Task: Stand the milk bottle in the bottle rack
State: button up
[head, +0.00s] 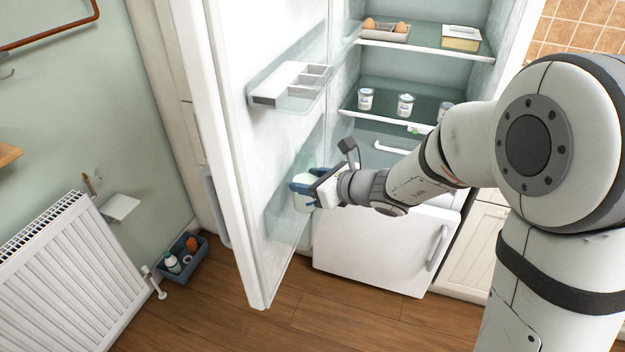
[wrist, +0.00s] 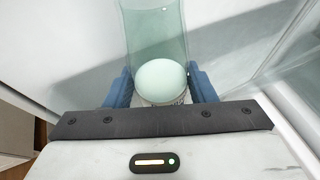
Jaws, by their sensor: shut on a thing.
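The milk bottle (head: 303,203) is greenish clear glass with pale milk in its lower part. It looks upright at the inner side of the open fridge door. My gripper (head: 303,188) is shut on it, with a blue finger on either side. In the wrist view my gripper (wrist: 160,84) also has the bottle (wrist: 158,38) between its fingers, with the round milk surface showing. A clear low panel on the door, apparently the bottle rack (head: 284,212), is beside the bottle. I cannot tell whether the bottle touches it or stands inside it.
A clear door shelf (head: 263,101) with a white divided box (head: 291,82) is above the bottle. Fridge shelves hold several pots (head: 405,104), eggs and a butter dish (head: 461,38).

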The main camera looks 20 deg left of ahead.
jog(key=shift+f, duration=0.2)
jog(key=o, duration=1.3)
jog(key=shift+r, duration=0.1)
jog(key=shift+r, duration=0.1)
jog(key=shift+d+r, duration=0.15)
jog(key=shift+d, duration=0.1)
jog(key=v, duration=1.1)
jog(key=shift+s+d+p, duration=0.2)
jog(key=shift+s+p, duration=0.05)
jog(key=shift+p, duration=0.2)
jog(key=shift+s, duration=0.1)
jog(key=s+d+f+n+g+h, duration=0.1)
jog(key=s+d+n+g+h, duration=0.2)
jog(key=s+n, duration=0.5)
jog(key=s+d+n+h, duration=0.3)
jog(key=d+n+h, duration=0.1)
jog(key=d+n, duration=0.3)
jog(key=s+d+f+n+h, duration=0.1)
jog(key=s+d+n+h, duration=0.2)
jog(key=d+n+h, duration=0.2)
jog(key=d+n, duration=0.3)
jog(key=d, duration=0.3)
